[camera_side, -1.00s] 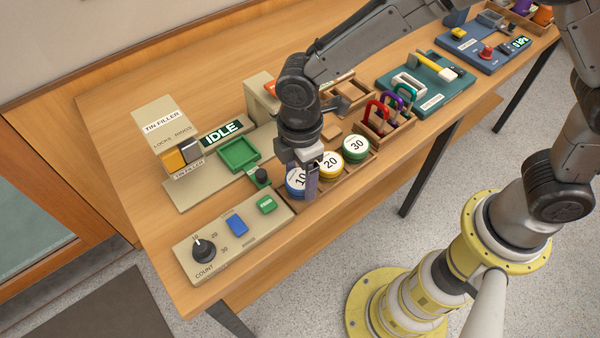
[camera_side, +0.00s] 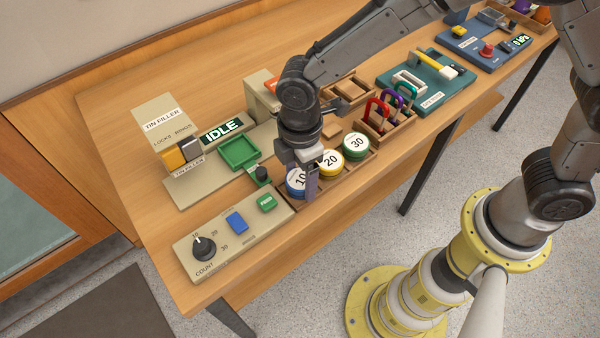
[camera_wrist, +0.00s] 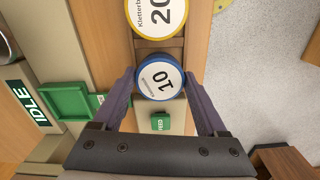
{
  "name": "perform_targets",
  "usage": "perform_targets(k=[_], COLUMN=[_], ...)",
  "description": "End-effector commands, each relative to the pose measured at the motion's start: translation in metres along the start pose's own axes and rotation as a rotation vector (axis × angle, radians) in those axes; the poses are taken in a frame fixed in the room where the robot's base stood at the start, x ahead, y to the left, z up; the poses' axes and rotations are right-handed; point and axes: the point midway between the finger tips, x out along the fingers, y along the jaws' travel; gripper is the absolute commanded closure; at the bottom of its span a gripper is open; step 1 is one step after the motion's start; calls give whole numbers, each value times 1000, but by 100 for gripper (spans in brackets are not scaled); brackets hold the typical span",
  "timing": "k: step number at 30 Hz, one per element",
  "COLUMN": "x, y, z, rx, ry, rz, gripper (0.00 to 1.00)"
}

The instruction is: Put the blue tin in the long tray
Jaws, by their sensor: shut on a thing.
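The blue tin (camera_side: 293,181) has a white lid marked 10 and stands at the near-left end of the long wooden tray (camera_side: 334,187). My gripper (camera_side: 303,184) is over it, pointing down, with a finger hiding part of the tin. In the wrist view, my gripper (camera_wrist: 158,76) is shut on the blue tin (camera_wrist: 160,82), one finger on each side. The tin looks level and in line with the tray (camera_wrist: 173,46). Whether its base touches the tray floor is hidden.
A yellow tin (camera_side: 331,162) marked 20 and a green tin (camera_side: 356,147) marked 30 stand in the same tray. The tin filler's green tray (camera_side: 239,153) is empty, and its display (camera_side: 222,131) reads IDLE. A control panel (camera_side: 225,252) with a dial lies at the front left.

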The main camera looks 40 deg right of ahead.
Motion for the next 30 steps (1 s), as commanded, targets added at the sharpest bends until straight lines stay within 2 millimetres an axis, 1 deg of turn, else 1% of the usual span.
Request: perform_targets(k=[8,9,11,12,13,24,30], x=[0,0,0,0,0,0,-10], y=[0,0,0,0,0,0,0], z=[0,0,0,0,0,0,0], rx=[0,0,0,0,0,0,0], ry=[1,1,0,0,0,0,1], rz=[1,0,0,0,0,0,1], gripper=[79,21,11,3,0,0,0])
